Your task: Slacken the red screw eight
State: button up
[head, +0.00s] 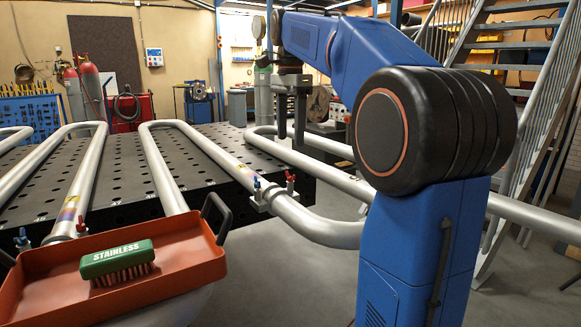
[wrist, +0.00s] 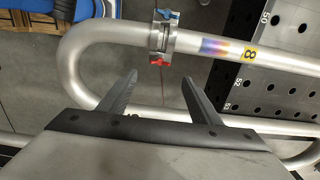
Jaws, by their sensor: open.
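The red screw (wrist: 160,63) is a small winged handle on a grey clamp (wrist: 154,42) around a steel pipe (wrist: 110,31). A blue screw (wrist: 166,14) sits on the clamp's opposite side. A yellow label reading 8 (wrist: 248,55) is on the pipe to the right. In the head view the red screw (head: 290,177) and the blue screw (head: 257,184) stand up from the clamp at the table edge. My gripper (wrist: 159,78) is open and empty, its fingers apart, with the red screw between and just beyond the tips in the picture. In the head view my gripper (head: 290,138) hangs above the pipes.
The coiled pipe (head: 330,228) bends out past the edge of the black perforated table (head: 110,190). Another clamp with red and blue screws (head: 82,225) is at left. An orange tray (head: 180,268) holds a green brush (head: 116,258). Stairs (head: 530,110) stand at right.

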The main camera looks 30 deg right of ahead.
aim_at(290, 176)
notch_tip(290, 176, down, 10)
dwell(0.5)
jog(key=c, duration=1.1)
